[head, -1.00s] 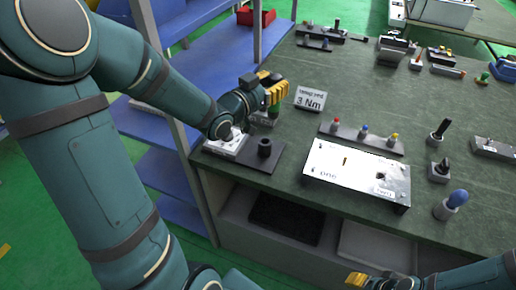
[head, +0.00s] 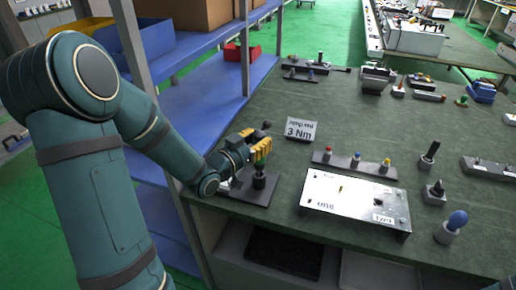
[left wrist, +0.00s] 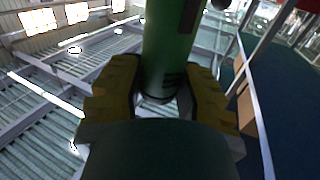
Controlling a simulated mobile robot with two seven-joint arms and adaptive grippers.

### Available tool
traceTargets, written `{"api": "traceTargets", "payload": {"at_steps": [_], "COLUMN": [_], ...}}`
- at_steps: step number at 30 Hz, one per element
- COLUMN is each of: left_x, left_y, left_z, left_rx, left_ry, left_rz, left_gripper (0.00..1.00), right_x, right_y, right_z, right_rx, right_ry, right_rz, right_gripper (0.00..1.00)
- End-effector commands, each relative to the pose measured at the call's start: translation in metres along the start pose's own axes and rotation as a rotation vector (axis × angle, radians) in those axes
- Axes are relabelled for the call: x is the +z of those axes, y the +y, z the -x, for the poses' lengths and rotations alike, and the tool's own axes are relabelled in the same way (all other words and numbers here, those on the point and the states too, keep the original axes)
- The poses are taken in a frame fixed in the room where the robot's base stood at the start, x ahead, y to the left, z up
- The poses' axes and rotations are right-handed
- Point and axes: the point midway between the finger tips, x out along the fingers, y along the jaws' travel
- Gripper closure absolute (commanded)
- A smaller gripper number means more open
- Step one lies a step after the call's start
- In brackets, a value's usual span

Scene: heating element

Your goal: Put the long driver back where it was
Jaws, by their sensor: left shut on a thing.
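My left gripper (head: 261,148), with yellow fingers, is shut around a green driver (head: 260,169). The green handle (left wrist: 170,50) stands between both fingers in the left wrist view. A small dark knob shows just above the gripper in the head view. The driver's lower part is at the black round holder (head: 258,183), which stands on a dark base plate (head: 262,197) at the bench's left front. Driver and holder line up, but I cannot tell how deep the driver sits. My right gripper is out of view.
A white box (head: 345,200) marked "one" and "two" stands right of the plate. Behind it is a rack (head: 330,161) of coloured-top tools. A "3 Nm" sign (head: 300,130) stands behind my gripper. A blue-handled tool (head: 457,220) stands front right. Blue shelves (head: 175,115) lie left.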

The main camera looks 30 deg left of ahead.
Motion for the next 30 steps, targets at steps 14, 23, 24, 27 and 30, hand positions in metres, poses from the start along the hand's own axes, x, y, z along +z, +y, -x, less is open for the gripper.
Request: {"api": "traceTargets", "payload": {"at_steps": [14,23,24,27,30], "left_x": [0.022,0.025,0.025,0.025,0.024], "left_y": [0.0,0.0,0.0,0.0,0.0], "left_z": [0.0,0.0,0.0,0.0,0.0], "left_rx": [0.0,0.0,0.0,0.0,0.0], "left_ry": [0.003,0.0,0.0,0.0,0.0], "left_rz": [-0.001,0.0,0.0,0.0,0.0], "left_gripper": [1.0,0.4,0.4,0.4,0.4], "right_x": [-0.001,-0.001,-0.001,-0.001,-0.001], "right_y": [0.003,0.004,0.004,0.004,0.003], "right_z": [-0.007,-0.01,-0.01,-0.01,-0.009], "right_rx": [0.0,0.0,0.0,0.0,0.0], "right_ry": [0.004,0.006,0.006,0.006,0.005], "right_rz": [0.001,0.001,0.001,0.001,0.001], "right_gripper": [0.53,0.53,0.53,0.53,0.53]}}
